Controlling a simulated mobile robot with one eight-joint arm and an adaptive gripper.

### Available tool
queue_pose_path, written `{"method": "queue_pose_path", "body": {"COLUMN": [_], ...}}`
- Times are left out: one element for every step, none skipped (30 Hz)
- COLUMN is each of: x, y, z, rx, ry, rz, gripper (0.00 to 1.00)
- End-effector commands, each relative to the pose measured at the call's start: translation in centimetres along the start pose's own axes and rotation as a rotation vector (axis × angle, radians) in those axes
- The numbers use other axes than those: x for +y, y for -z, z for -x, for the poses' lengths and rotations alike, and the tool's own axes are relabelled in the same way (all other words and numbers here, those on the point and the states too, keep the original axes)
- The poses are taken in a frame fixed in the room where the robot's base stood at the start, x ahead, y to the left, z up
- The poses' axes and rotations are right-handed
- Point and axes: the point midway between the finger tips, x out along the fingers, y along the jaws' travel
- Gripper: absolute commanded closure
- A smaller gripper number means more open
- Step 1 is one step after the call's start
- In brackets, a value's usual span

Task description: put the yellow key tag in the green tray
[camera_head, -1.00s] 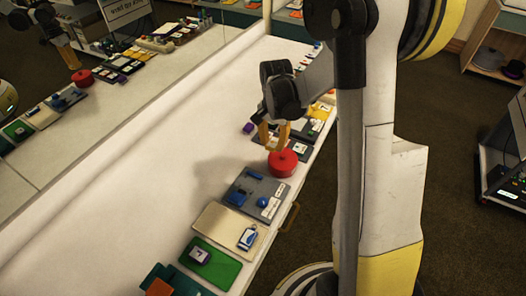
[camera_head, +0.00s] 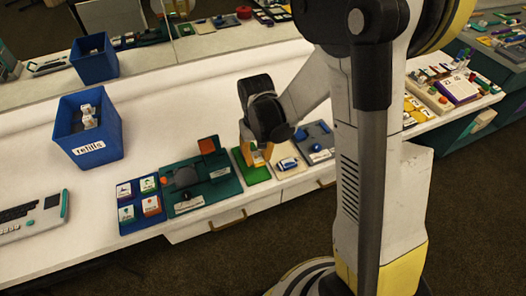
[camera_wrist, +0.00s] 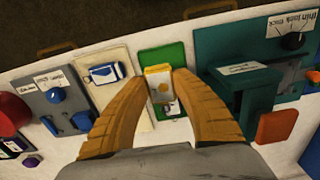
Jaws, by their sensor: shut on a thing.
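My gripper (camera_wrist: 158,84) is shut on the yellow key tag (camera_wrist: 158,72), which sits between its two orange fingertips in the wrist view. The tag has a paler end and a small round mark. Behind it lies the green tray (camera_wrist: 174,53), partly hidden by the tag and fingers. A small white-labelled piece (camera_wrist: 172,108) shows in the tray area below the tag. In the head view my gripper (camera_head: 257,156) is over the green tray (camera_head: 251,174). I cannot tell the exact height of the tag above the tray.
A cream board with a blue-and-white tag (camera_wrist: 104,73) lies left of the tray in the wrist view. A teal panel with a raised block (camera_wrist: 245,92) stands close on the right.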

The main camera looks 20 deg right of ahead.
Motion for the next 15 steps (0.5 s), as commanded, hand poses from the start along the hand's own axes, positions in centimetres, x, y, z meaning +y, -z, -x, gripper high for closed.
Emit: {"method": "queue_pose_path", "body": {"x": [-0.1, -0.2, -0.2, -0.2, -0.2, -0.2, -0.2, -0.2, -0.2, -0.2, -0.2, -0.2, -0.2, -0.2, -0.2], "y": [-0.1, -0.1, -0.1, -0.1, -0.1, -0.1, -0.1, -0.1, -0.1, -0.1, -0.1, -0.1, -0.1, -0.1, -0.1], "z": [-0.1, -0.2, -0.2, -0.3, -0.4, -0.6, -0.8, -0.9, -1.2, -1.4, -1.7, -2.1, -2.4, -2.7, -3.1], "rx": [0.000, 0.000, 0.000, 0.000, 0.000, 0.000, 0.000, 0.000, 0.000, 0.000, 0.000, 0.000, 0.000, 0.000, 0.000], "ry": [0.000, 0.000, 0.000, 0.000, 0.000, 0.000, 0.000, 0.000, 0.000, 0.000, 0.000, 0.000, 0.000, 0.000, 0.000], "rz": [0.010, 0.014, 0.019, 0.020, 0.021, 0.021, 0.021, 0.021, 0.020, 0.020, 0.020, 0.020, 0.020, 0.020, 0.019], "gripper": [0.99, 0.99, 0.99, 0.99, 0.99, 0.99, 0.99, 0.99, 0.99, 0.99, 0.99, 0.99, 0.99, 0.99, 0.99]}}
